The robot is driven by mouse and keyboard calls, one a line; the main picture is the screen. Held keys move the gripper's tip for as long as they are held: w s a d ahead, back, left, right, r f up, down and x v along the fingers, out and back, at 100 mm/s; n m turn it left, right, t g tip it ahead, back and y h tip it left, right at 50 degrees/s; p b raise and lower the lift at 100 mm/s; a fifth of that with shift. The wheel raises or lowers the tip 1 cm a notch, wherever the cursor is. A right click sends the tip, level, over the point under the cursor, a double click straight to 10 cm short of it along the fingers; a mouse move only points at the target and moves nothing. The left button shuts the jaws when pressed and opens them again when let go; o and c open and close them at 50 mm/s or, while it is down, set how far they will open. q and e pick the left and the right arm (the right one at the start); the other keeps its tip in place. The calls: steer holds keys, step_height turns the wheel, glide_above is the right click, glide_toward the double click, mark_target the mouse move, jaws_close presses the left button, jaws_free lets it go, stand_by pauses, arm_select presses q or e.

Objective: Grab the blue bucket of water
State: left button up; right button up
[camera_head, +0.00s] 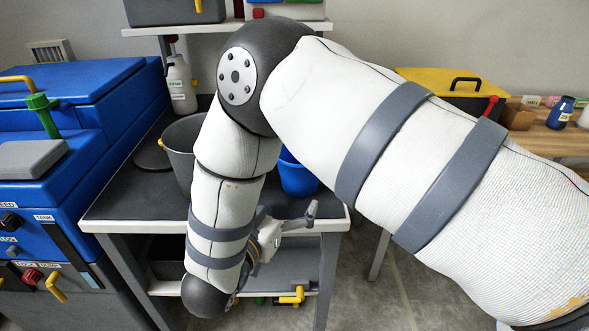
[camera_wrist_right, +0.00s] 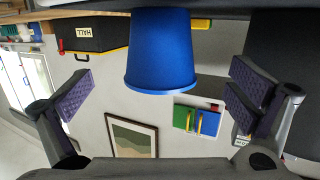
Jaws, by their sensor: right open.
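The blue bucket (camera_head: 299,178) stands on the dark-topped table (camera_head: 128,200), near its right side. My arm hides part of it in the head view. In the right wrist view, which is upside down, the blue bucket (camera_wrist_right: 160,50) shows between and beyond the fingers. Its water cannot be seen. My right gripper (camera_head: 303,217) is open and empty near the table's front edge, just in front of the bucket. Both finger pads are apart from the bucket in the wrist view. My left gripper is not in view.
A grey bucket (camera_head: 180,150) stands left of the blue one, partly behind my arm. A white jug (camera_head: 181,85) is at the back. A blue machine (camera_head: 80,130) fills the left. A black case with a yellow lid (camera_head: 425,75) is behind at right.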

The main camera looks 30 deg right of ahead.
mark_target(292, 182)
steer(key=x, duration=0.9)
steer(key=shift+w+d+f, duration=0.2)
steer(key=shift+f, duration=0.15)
steer(key=shift+r, duration=0.1)
steer(key=c, duration=1.3)
steer(key=shift+c, duration=0.2)
